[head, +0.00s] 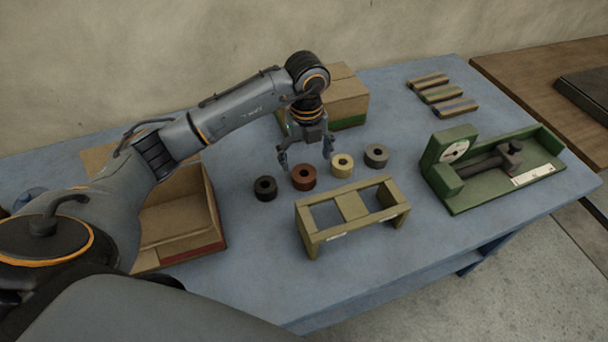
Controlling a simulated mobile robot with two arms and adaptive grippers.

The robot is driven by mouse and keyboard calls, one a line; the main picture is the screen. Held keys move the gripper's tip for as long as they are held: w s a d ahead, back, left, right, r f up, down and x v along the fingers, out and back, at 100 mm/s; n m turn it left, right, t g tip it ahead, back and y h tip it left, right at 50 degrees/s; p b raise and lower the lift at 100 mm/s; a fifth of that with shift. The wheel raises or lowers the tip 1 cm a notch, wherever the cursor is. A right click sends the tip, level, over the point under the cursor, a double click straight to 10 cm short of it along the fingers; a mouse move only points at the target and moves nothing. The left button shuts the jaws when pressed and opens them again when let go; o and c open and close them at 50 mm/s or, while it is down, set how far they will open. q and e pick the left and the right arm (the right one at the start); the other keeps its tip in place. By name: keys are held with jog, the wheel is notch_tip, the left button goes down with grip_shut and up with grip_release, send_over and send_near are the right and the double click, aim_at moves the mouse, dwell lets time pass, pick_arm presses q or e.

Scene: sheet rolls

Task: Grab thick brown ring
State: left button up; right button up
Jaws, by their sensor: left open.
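The thick brown ring (304,177) is a reddish-brown roll with a dark hole, resting on the blue table. It stands in a row between a black ring (265,188) on its left and a cream ring (342,165) on its right. A grey ring (376,155) is farther right. My left gripper (306,158) is open and points down, with its fingers spread above and behind the brown ring. The gap between fingers and ring is hard to judge. Nothing shows between the fingers. My right gripper is not in view.
A green-yellow frame stand (352,210) stands in front of the rings. An open cardboard box (182,222) is on the left, partly hidden by my arm. A closed box (346,100) is behind the gripper. A green gauge device (492,168) and several striped blocks (441,94) are on the right.

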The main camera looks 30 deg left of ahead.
aim_at(304, 173)
pick_arm(q)
jog(key=shift+s+f+p, duration=0.15)
jog(key=shift+f+p, duration=0.2)
jog(key=shift+f, duration=1.05)
jog(key=shift+s+f+p, duration=0.15)
jog(key=shift+f+p, duration=0.15)
jog(key=shift+f, duration=1.05)
jog(key=c, duration=1.3)
jog(key=shift+r, duration=0.1)
